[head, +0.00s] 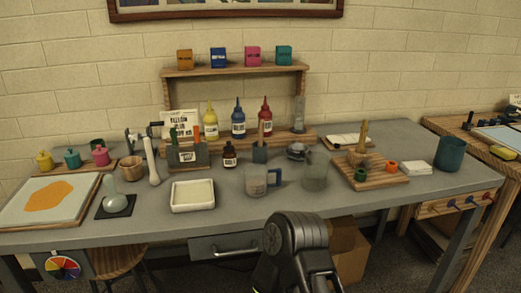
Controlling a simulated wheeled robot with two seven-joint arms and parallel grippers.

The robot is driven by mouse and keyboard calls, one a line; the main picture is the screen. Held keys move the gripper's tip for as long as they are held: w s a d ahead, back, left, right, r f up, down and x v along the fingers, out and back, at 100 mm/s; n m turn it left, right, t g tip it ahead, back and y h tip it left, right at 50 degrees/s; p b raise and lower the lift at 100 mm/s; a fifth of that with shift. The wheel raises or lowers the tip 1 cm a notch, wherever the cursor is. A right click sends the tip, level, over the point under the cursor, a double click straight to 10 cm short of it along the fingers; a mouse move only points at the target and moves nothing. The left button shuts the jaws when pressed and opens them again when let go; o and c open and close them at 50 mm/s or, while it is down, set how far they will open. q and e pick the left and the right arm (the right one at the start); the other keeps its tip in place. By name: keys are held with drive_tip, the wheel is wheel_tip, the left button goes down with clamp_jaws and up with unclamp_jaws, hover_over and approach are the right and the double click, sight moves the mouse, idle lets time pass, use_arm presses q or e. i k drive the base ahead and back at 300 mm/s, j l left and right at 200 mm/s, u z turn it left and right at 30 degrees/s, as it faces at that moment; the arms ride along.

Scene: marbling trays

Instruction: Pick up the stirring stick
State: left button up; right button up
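A thin light wooden stick (261,131) stands upright in a small dark blue-grey cup (260,154) near the middle of the table; it looks like the stirring stick, but it is small here. Its lower part is hidden in the cup. A black rounded part of my own arm (296,232) rises from the bottom edge, in front of the table and well apart from the stick. I cannot tell which arm it belongs to. No gripper fingers show in the head view.
A clear measuring jug (256,182), a glass beaker (315,172) and a white tray (192,195) stand in front of the cup. A dark dropper bottle (230,157) is left of it. A wooden board (385,178) with small pots lies to the right. Bottles stand behind.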

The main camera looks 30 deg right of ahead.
sight(262, 124)
drive_tip(key=i+l+z, duration=0.1)
drive_tip(key=z, duration=0.3)
drive_tip(key=i+z, duration=0.55)
drive_tip(key=z, duration=0.2)
